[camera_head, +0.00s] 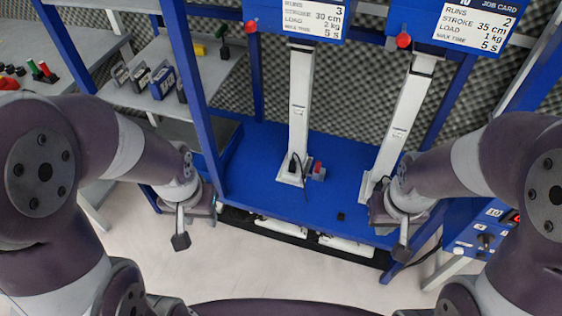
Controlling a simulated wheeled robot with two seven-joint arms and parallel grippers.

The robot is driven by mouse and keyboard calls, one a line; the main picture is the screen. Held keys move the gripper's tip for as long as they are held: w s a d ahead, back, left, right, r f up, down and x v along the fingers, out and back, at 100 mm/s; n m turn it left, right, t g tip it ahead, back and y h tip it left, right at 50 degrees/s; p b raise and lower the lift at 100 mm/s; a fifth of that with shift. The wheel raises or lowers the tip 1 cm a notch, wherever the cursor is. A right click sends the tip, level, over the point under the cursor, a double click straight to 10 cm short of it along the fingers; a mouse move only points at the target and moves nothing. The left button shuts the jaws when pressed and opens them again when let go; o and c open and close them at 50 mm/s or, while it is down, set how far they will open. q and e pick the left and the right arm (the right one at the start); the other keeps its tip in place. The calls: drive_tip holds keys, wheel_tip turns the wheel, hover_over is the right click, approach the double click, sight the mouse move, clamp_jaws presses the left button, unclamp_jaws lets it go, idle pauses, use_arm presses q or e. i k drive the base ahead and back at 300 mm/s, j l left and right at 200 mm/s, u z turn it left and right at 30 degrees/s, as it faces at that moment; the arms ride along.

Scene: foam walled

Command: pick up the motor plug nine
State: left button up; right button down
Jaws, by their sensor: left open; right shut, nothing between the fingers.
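I cannot make out a nine on any plug, so I cannot tell which thing is motor plug nine. A black plug-like piece with a thin cable (293,164) is at the foot of the left white column. A small red part (319,170) is just right of that foot. A small black block (340,216) lies on the blue deck. My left gripper (181,240) is open and empty, pointing down in front of the deck's left end. My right gripper (402,252) is shut and empty, in front of the deck's right end. Both are apart from these parts.
The blue deck (262,190) carries two white columns (300,100) (404,115) under job cards. Blue posts (190,85) frame it. A grey shelf (205,90) with boxes stands left. A blue control box (480,232) stands right. The pale floor in front is clear.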

sight(293, 164)
drive_tip(key=z, duration=1.5)
drive_tip(key=j+z, duration=0.35)
drive_tip(key=j, duration=0.65)
drive_tip(key=k+j+z, duration=0.1)
drive_tip(key=j+z, duration=0.25)
drive_tip(key=j, duration=0.7)
